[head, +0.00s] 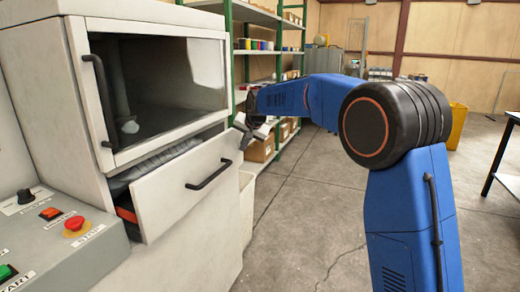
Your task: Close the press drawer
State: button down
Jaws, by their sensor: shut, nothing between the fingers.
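The press (50,75) is a large off-white cabinet on the left, with a dark window above. Its drawer (185,198) is pulled partly out below the window, and a gap shows along its top and left side. A black bar handle (209,175) sits on the drawer front. My gripper (243,130) is shut and empty, near the drawer's upper right corner. I cannot tell whether it touches the drawer. The fingertips are small and partly hard to make out.
A control panel (55,235) with a red button stands at the front left. Green-framed shelves (233,65) with boxes stand behind the press. A yellow bin (458,125) and a dark table (508,150) are at the right. The concrete floor (310,210) is clear between.

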aim_at(235, 144)
jog(key=a, duration=0.1)
jog(key=w+a, duration=0.2)
jog(key=shift+a, duration=0.4)
jog(key=shift+w+a+r, duration=0.1)
jog(key=shift+a+r, duration=0.05)
jog(key=shift+a, duration=0.05)
